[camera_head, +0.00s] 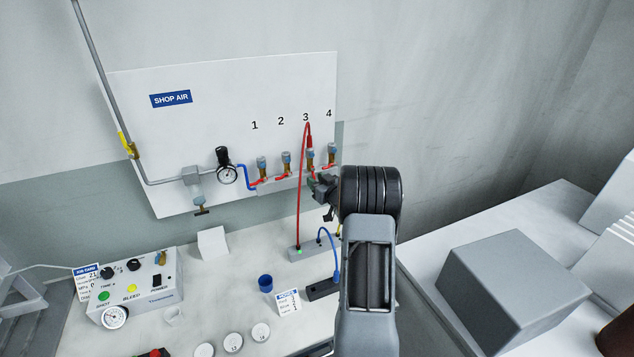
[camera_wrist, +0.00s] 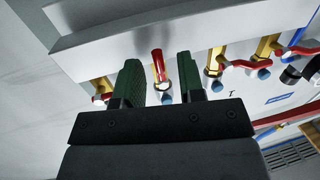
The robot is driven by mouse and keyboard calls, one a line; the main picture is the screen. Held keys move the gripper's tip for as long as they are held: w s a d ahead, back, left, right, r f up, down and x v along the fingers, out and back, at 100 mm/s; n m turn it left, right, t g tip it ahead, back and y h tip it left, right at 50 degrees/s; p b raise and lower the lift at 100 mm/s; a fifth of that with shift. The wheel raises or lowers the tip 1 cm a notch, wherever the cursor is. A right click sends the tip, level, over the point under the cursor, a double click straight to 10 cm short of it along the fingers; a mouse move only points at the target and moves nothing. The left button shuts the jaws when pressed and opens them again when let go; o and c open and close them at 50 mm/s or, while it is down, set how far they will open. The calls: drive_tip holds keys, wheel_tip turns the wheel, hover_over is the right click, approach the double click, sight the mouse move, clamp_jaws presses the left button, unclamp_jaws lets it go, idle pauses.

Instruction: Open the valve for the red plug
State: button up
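The red plug (camera_head: 310,140) sits on top of valve 3 (camera_head: 310,157), with its red hose looping down to the bench. My gripper (camera_head: 318,183) is at valve 3 and hides part of it in the head view. The wrist view looks upside down; there valve 3's red lever (camera_wrist: 157,56) shows between my two green-padded fingers (camera_wrist: 158,80). The fingers are open, with a visible gap on each side of the lever. The lever lies in line with its brass body. The levers of the neighbouring valves, such as valve 2 (camera_wrist: 238,65), point sideways.
Valves 1 (camera_head: 262,165), 2 (camera_head: 286,160) and 4 (camera_head: 332,150) stand close beside valve 3 on the white board (camera_head: 220,110). A gauge (camera_head: 227,174) is to their left.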

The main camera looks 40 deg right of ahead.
drive_tip(key=shift+s, duration=0.15)
drive_tip(key=s+b, duration=0.1)
drive_tip(key=s, duration=1.2)
drive_tip(key=shift+s+a+r+b, duration=0.25)
drive_tip(key=shift+r+b, duration=0.15)
drive_tip(key=s+d+f+m+g+h, duration=0.3)
drive_tip(key=s+d+f+g+h, duration=0.2)
drive_tip(key=f+g, duration=0.25)
drive_tip(key=s+a+m+g, duration=0.1)
drive_tip(key=s+a+g, duration=0.2)
drive_tip(key=a+g, duration=0.1)
drive_tip(key=s+a+r+n+y, duration=0.1)
drive_tip(key=a+r, duration=0.3)
drive_tip(key=a, duration=0.6)
drive_tip(key=s+a+r+n+g+y+p, duration=0.1)
drive_tip(key=s+a+r+n+y, duration=0.1)
drive_tip(key=a, duration=0.9)
drive_tip(key=s+a+r+n+g+y, duration=0.1)
drive_tip(key=s+a+r, duration=0.3)
drive_tip(key=a, duration=0.6)
drive_tip(key=shift+s+a+r+y, duration=0.2)
drive_tip(key=shift+a+r+y, duration=0.1)
drive_tip(key=shift+r+y, duration=0.55)
